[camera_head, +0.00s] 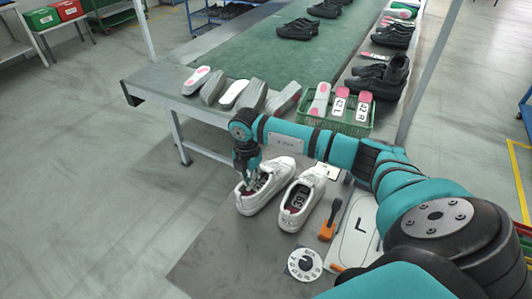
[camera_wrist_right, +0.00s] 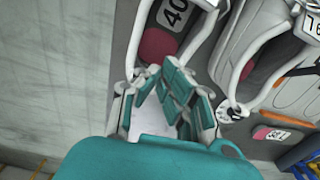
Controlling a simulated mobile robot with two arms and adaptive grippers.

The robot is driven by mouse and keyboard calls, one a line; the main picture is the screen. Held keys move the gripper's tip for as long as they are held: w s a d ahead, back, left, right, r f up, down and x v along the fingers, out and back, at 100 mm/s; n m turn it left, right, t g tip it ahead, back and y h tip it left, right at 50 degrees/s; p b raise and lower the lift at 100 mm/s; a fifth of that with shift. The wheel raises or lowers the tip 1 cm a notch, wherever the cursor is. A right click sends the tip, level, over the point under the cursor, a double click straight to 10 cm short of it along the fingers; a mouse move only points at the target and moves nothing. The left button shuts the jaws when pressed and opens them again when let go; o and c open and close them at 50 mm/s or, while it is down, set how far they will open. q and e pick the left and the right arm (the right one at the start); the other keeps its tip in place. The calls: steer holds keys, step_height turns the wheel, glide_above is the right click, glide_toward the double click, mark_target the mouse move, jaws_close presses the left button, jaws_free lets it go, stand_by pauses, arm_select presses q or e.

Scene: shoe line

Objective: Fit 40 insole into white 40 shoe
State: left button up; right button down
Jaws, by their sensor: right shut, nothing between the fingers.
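Two white shoes stand side by side on the grey bench. My right gripper (camera_head: 257,182) reaches down at the opening of the left white shoe (camera_head: 272,181); it is shut and empty. In the right wrist view the gripper (camera_wrist_right: 178,80) is at the heel end of this shoe (camera_wrist_right: 205,45). Inside it I see an insole (camera_wrist_right: 158,45) with a pink heel and a label reading 40. The fingertips are partly hidden. My left gripper is not in view.
A green basket (camera_head: 348,128) holds insoles, some marked 42. Several grey and white soles lie left of it. Black shoes (camera_head: 298,29) stand on the green belt (camera_head: 232,57).

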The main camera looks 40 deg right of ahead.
steer(key=shift+w+d+f+b, duration=0.1)
steer(key=shift+d+f+b, duration=0.05)
steer(key=shift+f+b, duration=0.7)
steer(key=shift+s+d+f+b, duration=0.1)
steer(key=shift+d+f+b, duration=0.1)
steer(key=shift+f+b, duration=0.65)
steer(key=shift+w+d+f+b, duration=0.15)
steer(key=shift+f+b, duration=0.3)
steer(key=shift+f, duration=0.8)
step_height(320, 180, up, 11)
steer(key=p, duration=0.8)
stand_by(0.8)
